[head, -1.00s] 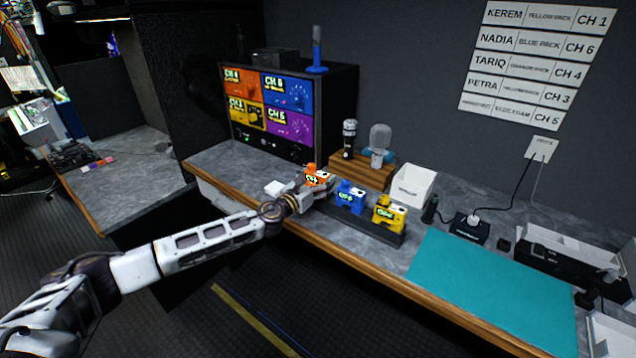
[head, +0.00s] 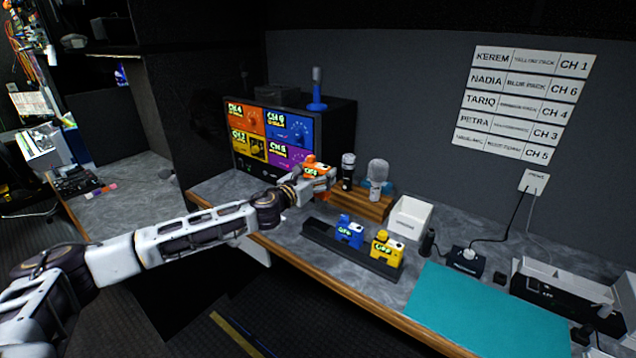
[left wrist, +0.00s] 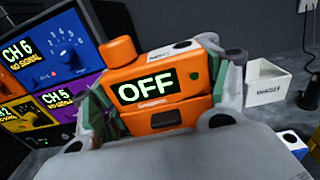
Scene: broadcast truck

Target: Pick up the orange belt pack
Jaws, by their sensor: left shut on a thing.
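The orange belt pack (head: 318,168) is held between the fingers of my left gripper (head: 322,181), raised above the counter in front of the coloured panel rack. In the left wrist view the orange belt pack (left wrist: 158,92) fills the middle, its display reading OFF, with a finger of my left gripper (left wrist: 160,112) on each side. A blue belt pack (head: 350,231) and a yellow belt pack (head: 386,247) stand in the black holder (head: 318,232), whose left end is empty. My right gripper is not in view.
A rack (head: 343,128) with orange, blue, yellow and purple panels stands behind. A wooden block (head: 371,205) carries microphones, beside a white bin (head: 410,217). A teal mat (head: 485,310) lies clear on the right. Wall labels (head: 523,102) list names and channels.

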